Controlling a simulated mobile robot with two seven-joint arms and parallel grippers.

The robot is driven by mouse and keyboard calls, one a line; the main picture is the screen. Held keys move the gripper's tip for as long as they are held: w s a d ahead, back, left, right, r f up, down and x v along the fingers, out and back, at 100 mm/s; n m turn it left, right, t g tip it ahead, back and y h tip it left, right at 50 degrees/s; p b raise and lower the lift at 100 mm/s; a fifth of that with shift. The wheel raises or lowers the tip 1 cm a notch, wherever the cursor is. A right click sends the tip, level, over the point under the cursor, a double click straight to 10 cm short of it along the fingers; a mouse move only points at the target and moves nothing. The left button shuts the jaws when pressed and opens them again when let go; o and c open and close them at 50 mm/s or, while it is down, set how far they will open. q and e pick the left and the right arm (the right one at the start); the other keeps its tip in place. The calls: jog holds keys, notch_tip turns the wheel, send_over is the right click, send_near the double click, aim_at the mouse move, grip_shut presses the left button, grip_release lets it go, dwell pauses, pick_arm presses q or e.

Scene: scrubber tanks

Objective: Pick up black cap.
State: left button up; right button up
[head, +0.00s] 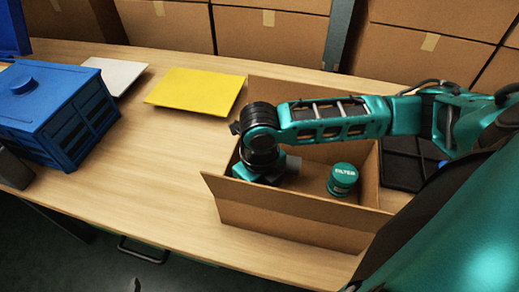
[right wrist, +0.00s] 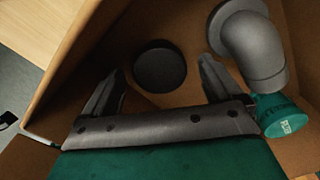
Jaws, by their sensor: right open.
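The black cap (right wrist: 160,70) is a round dark disc inside the cardboard box (head: 290,220), seen in the right wrist view. My right gripper (right wrist: 162,65) is open, its two fingers on either side of the cap and apart from it. I cannot tell how far the fingertips are above the box floor. In the head view my right arm reaches down into the left part of the box and hides the cap and the fingers. My left gripper is not clearly in view.
A grey pipe elbow (right wrist: 250,45) lies right of the cap. A green canister (head: 343,179) stands in the box, also in the wrist view (right wrist: 284,115). Box walls and flaps surround them. A blue crate (head: 50,105), yellow panel (head: 195,90) and white panel (head: 115,74) lie left.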

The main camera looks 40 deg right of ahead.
jog(key=c, duration=1.1)
jog(key=shift+r, duration=0.1)
